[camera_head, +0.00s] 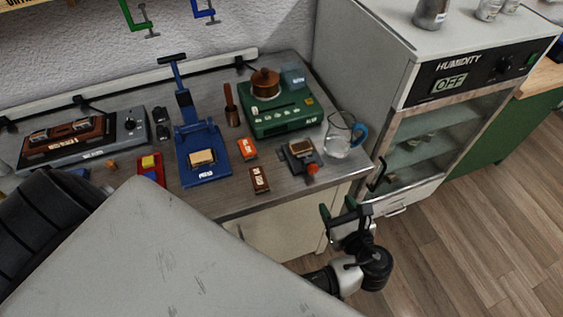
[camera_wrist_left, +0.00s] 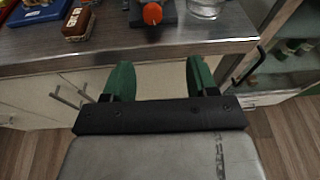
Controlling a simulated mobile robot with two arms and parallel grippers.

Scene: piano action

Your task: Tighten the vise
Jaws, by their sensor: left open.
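The vise (camera_head: 299,158) is a small dark grey clamp with a wooden piece between its jaws. It stands near the front right edge of the metal bench. Its round orange knob (camera_head: 312,169) faces the front edge. In the left wrist view the orange knob (camera_wrist_left: 152,13) is at the top centre, and the vise body is mostly cut off. My left gripper (camera_head: 345,209), with green fingers, is in front of and below the bench edge, apart from the vise. In the wrist view its two fingers (camera_wrist_left: 160,78) are wide apart with nothing between them. My right gripper does not show.
A glass jug (camera_head: 339,139) with a blue handle stands right of the vise. An orange box (camera_head: 247,148) and a brown box (camera_head: 259,180) lie to its left. A green machine (camera_head: 278,116) is behind. The humidity cabinet (camera_head: 421,119) stands right of the bench.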

